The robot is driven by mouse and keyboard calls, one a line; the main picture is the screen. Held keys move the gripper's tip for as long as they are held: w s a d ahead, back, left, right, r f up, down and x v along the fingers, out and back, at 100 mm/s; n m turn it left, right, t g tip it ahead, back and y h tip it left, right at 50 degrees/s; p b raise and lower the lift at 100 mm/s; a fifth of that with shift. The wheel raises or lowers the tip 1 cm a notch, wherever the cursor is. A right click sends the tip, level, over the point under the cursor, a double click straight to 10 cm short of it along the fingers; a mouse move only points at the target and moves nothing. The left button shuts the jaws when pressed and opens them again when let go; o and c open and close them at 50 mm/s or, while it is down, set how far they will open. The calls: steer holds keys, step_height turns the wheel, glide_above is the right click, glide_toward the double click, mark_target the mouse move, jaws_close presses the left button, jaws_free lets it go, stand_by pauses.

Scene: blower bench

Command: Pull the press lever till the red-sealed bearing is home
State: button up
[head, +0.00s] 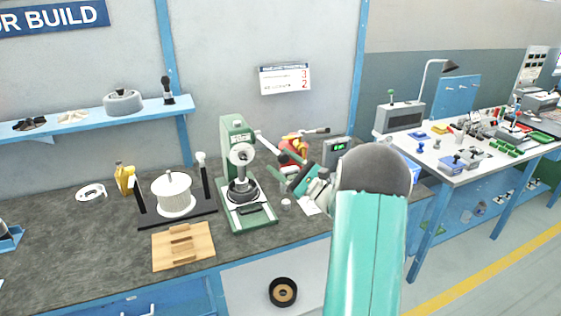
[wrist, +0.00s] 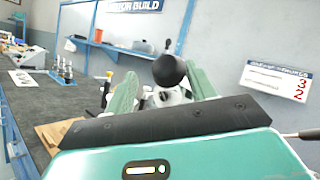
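The green arbor press (head: 236,135) stands on the dark bench in the head view. My gripper (head: 283,167) is open. Contact with the knob cannot be told. A dark round part (head: 242,191) sits under the press ram. No red seal can be made out there.
A red and yellow device (head: 292,148) and a box with a green display (head: 336,151) are behind my gripper.

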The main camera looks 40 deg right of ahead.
steer(key=s+d+f, duration=0.2)
steer(key=d+f, duration=0.1)
steer(key=f, duration=0.2)
steer(key=s+d+f, duration=0.3)
steer(key=d+f, duration=0.1)
steer(key=f, duration=0.2)
steer(key=shift+s+f, duration=0.25)
steer(key=shift+f, duration=0.05)
stand_by(1.1)
stand_by(0.4)
steer(key=v, duration=1.4)
steer(key=shift+a+r, duration=0.1)
